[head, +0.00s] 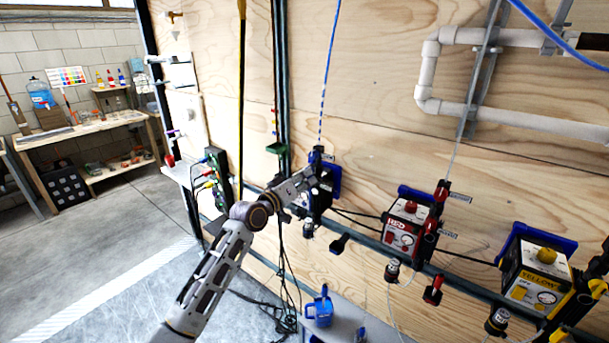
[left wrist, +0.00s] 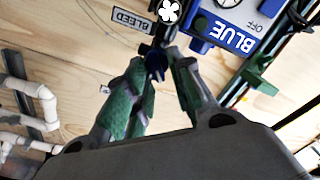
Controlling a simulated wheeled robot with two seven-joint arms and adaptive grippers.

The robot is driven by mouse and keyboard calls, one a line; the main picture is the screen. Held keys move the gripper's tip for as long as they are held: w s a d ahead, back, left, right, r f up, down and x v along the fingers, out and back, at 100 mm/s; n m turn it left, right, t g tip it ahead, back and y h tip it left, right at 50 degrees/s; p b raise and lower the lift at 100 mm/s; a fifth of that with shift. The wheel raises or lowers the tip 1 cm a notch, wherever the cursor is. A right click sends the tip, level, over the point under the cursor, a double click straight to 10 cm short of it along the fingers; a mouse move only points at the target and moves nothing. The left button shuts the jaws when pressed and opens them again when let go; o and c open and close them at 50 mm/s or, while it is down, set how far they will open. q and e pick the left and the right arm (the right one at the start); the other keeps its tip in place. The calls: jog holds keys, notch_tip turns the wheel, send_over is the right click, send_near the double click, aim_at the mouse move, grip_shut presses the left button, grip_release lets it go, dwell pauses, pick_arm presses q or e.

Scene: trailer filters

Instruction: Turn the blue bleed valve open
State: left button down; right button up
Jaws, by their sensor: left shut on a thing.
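The blue unit (head: 334,182) hangs on the plywood wall, largely hidden behind my left gripper (head: 318,170) in the head view. In the left wrist view its face reads BLUE (left wrist: 232,38) and OFF, beside a gauge. The blue bleed valve (left wrist: 155,62) is a small dark blue knob beside the BLEED label (left wrist: 133,20). My left gripper (left wrist: 160,72), with green finger pads, is shut on this knob, one finger on each side. The knob's exact angle is hard to tell. My right gripper is not in view.
To the right stand the red unit (head: 405,232) and the yellow unit (head: 538,274) on the same wall rail. A blue jug (head: 319,309) stands on a low shelf below. Cables hang under the blue unit. Grey pipes (head: 430,75) run at upper right. Open floor lies left.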

pick_arm(q)
jog(key=shift+w+a+f+n+p, duration=0.15)
jog(key=shift+n+p, duration=0.95)
jog(key=shift+n, duration=0.65)
jog(key=shift+s+f+n+p, duration=0.15)
jog(key=shift+n+p, duration=0.95)
jog(key=shift+n, duration=0.7)
jog(key=shift+w+a+f+n+p, duration=0.15)
jog(key=shift+n+p, duration=0.95)
jog(key=shift+n, duration=0.65)
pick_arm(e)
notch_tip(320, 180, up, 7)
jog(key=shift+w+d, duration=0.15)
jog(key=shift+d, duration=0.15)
pick_arm(q)
jog(key=c, duration=1.5)
grip_release()
jog(key=shift+o, duration=0.3)
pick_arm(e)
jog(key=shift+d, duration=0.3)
pick_arm(q)
jog(key=shift+d, duration=0.1)
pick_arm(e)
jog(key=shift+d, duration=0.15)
